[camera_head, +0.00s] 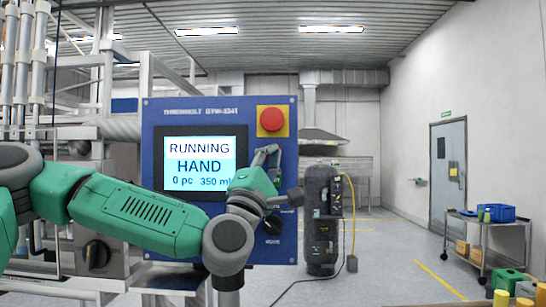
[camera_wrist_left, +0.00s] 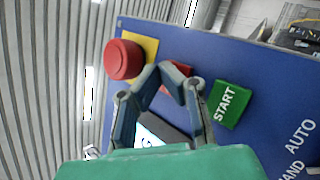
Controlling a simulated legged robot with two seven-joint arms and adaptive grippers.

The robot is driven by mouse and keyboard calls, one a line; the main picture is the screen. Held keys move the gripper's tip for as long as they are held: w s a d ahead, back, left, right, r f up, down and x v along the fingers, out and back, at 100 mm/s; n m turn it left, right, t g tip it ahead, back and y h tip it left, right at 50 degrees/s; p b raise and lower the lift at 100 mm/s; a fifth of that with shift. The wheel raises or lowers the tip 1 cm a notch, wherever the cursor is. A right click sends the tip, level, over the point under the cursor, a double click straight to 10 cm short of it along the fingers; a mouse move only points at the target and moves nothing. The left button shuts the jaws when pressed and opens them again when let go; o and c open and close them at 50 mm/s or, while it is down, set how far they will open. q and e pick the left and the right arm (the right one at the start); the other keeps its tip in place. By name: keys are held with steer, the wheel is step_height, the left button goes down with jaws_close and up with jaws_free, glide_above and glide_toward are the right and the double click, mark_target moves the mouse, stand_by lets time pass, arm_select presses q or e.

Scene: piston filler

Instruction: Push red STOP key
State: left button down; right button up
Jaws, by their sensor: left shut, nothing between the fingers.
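The blue control panel (camera_head: 200,115) stands in front of me with its lit screen (camera_head: 198,165) reading RUNNING, HAND, 0 pc, 350 ml. My left gripper (camera_head: 268,152) is shut and empty at the panel's right side, below the red mushroom button (camera_head: 271,119). In the left wrist view the fingertips of my left gripper (camera_wrist_left: 168,72) are in front of the red key (camera_wrist_left: 184,69), between the red mushroom button (camera_wrist_left: 124,59) and the green START key (camera_wrist_left: 228,103). The fingers hide most of the red key and its label. I cannot tell whether they touch it. My right gripper is out of view.
The red mushroom button sits on a yellow plate (camera_wrist_left: 148,44) close beside the fingers. A rotary knob (camera_head: 97,253) is on a grey box at lower left. A dark cylinder unit (camera_head: 320,225) with a yellow hose stands behind the panel on the right. A cart (camera_head: 485,225) is farther right.

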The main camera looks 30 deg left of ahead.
arm_select(q)
steer(key=shift+w+a, duration=0.1)
steer(key=shift+w, duration=0.05)
stand_by(0.5)
steer(key=shift+s+d+b, duration=0.3)
steer(key=shift+s+b, duration=0.15)
steer(key=shift+s, duration=0.05)
steer(key=shift+s+d, duration=0.1)
steer(key=shift+s, duration=0.15)
steer(key=s+d, duration=0.1)
steer(key=s+b, duration=0.1)
steer(key=s+d+b, duration=0.1)
steer(key=s, duration=0.1)
steer(key=shift+s+d, duration=0.1)
steer(key=shift+d, duration=0.25)
stand_by(0.5)
